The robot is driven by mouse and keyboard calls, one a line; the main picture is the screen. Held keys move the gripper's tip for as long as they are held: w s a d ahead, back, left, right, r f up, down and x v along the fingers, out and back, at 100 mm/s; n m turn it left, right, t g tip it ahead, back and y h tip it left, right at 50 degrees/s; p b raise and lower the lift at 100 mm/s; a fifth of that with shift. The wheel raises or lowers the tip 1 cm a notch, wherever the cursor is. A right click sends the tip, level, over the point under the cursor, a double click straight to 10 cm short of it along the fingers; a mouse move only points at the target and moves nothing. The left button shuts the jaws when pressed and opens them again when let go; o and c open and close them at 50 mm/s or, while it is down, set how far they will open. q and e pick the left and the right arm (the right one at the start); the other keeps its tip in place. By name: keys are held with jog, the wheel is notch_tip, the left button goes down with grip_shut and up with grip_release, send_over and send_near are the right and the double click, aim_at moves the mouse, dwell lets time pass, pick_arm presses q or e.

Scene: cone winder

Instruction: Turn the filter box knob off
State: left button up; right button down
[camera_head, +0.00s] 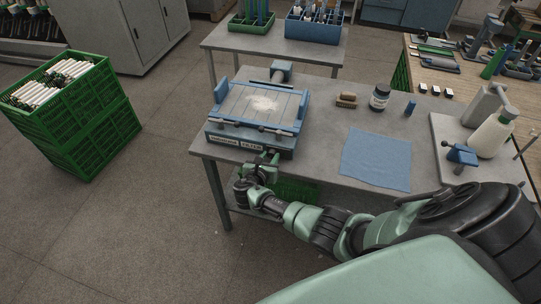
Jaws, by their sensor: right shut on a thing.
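The blue filter box (297,133) stands at the left end of the grey table. It has a light top panel with a pale dusty patch, and a labelled front face. My right gripper (265,163) reaches in from the right and is low against the box's front, right of the label. It is shut on the filter box knob, which the gripper mostly hides, so I cannot tell the knob's angle. My left gripper is not in view.
On the grey table (327,152) are a blue cloth (376,160), a brush (346,100) and a dark jar (380,97). A white bottle (489,137) stands at the right. Green crates (87,127) stand on the floor at the left.

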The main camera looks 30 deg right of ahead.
jog(key=shift+w+a+f+n+g, duration=0.15)
jog(key=shift+n+g, duration=0.25)
jog(key=shift+n, duration=0.2)
jog(key=shift+n+h+b, duration=0.4)
jog(key=shift+n+h, duration=0.1)
jog(key=shift+n, duration=0.2)
jog(key=shift+a+f+n+g+h+b, duration=0.1)
jog(key=shift+f+n+g+h+b, duration=0.1)
jog(key=shift+n+g+h+b, duration=0.85)
jog(key=shift+n+t, duration=0.25)
jog(key=shift+n, duration=0.2)
jog(key=c, duration=1.3)
grip_release()
jog(key=shift+r, duration=0.1)
